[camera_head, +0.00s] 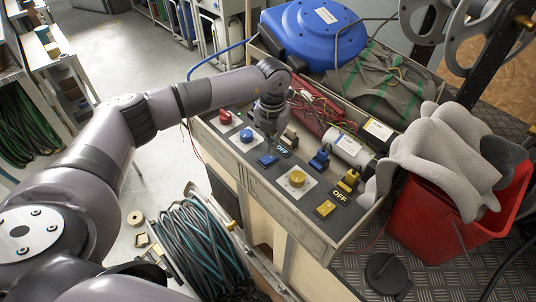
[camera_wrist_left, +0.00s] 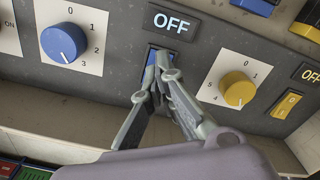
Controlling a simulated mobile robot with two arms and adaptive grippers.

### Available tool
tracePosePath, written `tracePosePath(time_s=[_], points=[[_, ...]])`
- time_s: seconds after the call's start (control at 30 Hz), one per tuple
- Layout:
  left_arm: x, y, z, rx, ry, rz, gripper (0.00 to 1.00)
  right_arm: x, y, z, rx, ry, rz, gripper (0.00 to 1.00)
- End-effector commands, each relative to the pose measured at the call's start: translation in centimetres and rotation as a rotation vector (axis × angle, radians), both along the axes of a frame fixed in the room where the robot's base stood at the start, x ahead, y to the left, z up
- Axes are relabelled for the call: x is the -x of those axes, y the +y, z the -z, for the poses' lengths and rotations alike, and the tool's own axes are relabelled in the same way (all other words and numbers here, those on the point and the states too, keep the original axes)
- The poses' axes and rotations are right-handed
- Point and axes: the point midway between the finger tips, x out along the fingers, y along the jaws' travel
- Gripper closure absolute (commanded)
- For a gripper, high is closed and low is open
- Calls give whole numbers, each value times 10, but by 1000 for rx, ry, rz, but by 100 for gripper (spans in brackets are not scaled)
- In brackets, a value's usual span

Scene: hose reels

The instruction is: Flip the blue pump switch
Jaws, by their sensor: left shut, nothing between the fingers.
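The blue pump switch (camera_head: 268,160) is a small blue rocker on the dark control panel (camera_head: 262,177), beside a lit "OFF" display. In the left wrist view the blue switch (camera_wrist_left: 151,72) sits just below the "OFF" display (camera_wrist_left: 171,23) and is partly hidden by my fingers. My left gripper (camera_head: 270,143) is shut and empty, pointing down at the panel. In the left wrist view its fingertips (camera_wrist_left: 156,86) are over the switch; I cannot tell whether they touch it. My right gripper is out of view.
A blue knob (camera_wrist_left: 63,43) and a yellow knob (camera_wrist_left: 238,89) flank the switch. A yellow switch (camera_head: 325,208) lies to the right. Blue and yellow connectors stand behind on the panel. A red bin (camera_head: 434,232) with grey cloth stands at the right.

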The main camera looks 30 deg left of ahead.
Motion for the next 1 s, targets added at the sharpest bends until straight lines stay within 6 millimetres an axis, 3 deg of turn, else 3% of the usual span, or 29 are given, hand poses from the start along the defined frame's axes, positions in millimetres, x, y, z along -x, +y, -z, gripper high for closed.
tracePosePath(time_s=[0.5,1.0], points=[[0,0,-44,0,-2,0,100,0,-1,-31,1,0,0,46],[0,0,-44,0,-1,0,100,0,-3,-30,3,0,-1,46]])
